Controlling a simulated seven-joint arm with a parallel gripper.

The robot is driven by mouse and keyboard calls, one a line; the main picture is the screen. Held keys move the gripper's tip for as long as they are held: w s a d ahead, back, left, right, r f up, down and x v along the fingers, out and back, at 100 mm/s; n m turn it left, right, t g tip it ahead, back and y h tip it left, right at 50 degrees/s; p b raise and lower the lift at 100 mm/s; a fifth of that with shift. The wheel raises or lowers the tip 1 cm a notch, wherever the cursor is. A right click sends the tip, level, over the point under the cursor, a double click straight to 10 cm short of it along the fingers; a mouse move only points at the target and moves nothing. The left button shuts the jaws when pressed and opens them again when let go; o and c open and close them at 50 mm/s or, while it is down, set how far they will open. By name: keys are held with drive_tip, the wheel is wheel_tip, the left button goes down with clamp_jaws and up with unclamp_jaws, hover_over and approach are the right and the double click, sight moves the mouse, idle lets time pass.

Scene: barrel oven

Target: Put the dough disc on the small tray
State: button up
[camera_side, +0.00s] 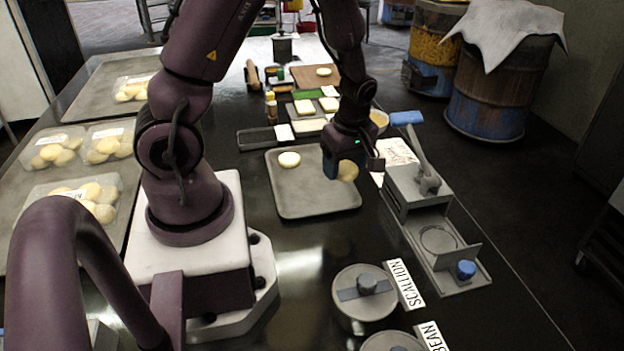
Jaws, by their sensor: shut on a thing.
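The small grey tray (305,200) lies flat on the dark table in front of my arm. One pale round dough piece (289,159) rests on its upper left part. My gripper (346,170) is over the tray's right side, pointing down. It is shut on a pale dough disc (348,173), which shows below and beside the fingers. The fingers hide part of this disc. I cannot tell whether its lower edge touches the tray or hangs just above it.
A grey press with a blue-handled lever (425,180) stands close to the tray's right. Lidded pots labelled scallion (366,290) and bean (392,342) are in front. Food trays and a wooden board (303,78) lie behind. Bagged dough (85,195) is at left.

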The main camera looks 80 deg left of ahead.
drive_tip(key=m, duration=0.1)
hover_over(330, 192)
drive_tip(key=s, duration=0.1)
wheel_tip(330, 192, down, 2)
drive_tip(key=shift+w+d+f+m, duration=0.15)
drive_tip(key=shift+f+m, duration=0.25)
drive_tip(key=shift+f, duration=1)
drive_tip(key=shift+w+f+m, duration=0.2)
drive_tip(key=shift+f+m, duration=0.2)
drive_tip(key=shift+f, duration=0.95)
drive_tip(key=shift+w+d+f+m, duration=0.15)
drive_tip(key=shift+f+m, duration=0.25)
drive_tip(key=shift+f, duration=1)
drive_tip(key=shift+a+f, duration=0.1)
drive_tip(key=o, duration=0.7)
